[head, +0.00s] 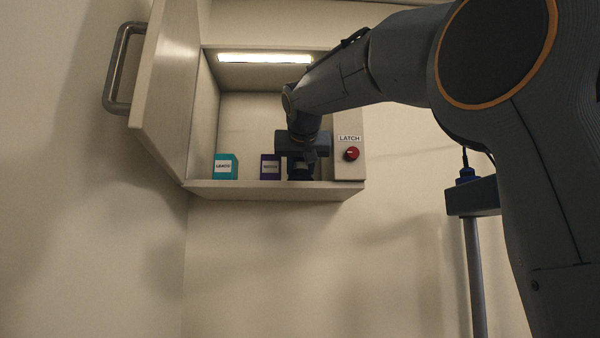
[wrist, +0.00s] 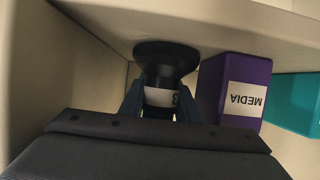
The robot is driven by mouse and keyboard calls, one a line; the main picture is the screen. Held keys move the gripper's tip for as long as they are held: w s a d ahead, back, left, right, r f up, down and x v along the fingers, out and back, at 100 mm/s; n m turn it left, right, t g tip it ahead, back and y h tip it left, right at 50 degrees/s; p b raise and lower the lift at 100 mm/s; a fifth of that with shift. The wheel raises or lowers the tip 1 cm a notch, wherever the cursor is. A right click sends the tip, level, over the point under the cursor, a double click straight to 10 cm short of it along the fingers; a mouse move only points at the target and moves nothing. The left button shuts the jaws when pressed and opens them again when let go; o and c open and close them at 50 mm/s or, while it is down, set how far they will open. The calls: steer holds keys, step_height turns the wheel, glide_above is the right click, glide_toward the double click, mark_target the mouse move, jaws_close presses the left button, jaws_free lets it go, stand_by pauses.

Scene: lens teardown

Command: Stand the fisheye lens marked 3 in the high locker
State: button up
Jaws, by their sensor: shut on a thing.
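The high locker (head: 275,190) is open, and my gripper (head: 301,168) reaches inside it near its right side. In the wrist view my gripper (wrist: 160,108) is shut on the fisheye lens (wrist: 166,62), a black lens with a wide dark end and a white label, on which a partly hidden 3 shows. The picture is upside down there, and the lens's wide end is against or very near the locker floor (wrist: 225,30); I cannot tell whether it touches. In the head view the lens (head: 300,175) is a small dark shape under the fingers, mostly hidden.
A purple box (wrist: 236,85) labelled MEDIA stands close beside the lens; a teal box (head: 226,167) is farther left. The locker door (head: 168,80) is swung open at left. A panel marked LATCH with a red knob (head: 351,153) is at right.

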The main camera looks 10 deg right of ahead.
steer(key=shift+f, duration=0.15)
steer(key=o, duration=1.1)
steer(key=shift+o, duration=0.2)
steer(key=shift+r, duration=0.25)
steer(key=b+v, duration=0.4)
steer(key=v, duration=0.8)
steer(key=shift+s, duration=0.1)
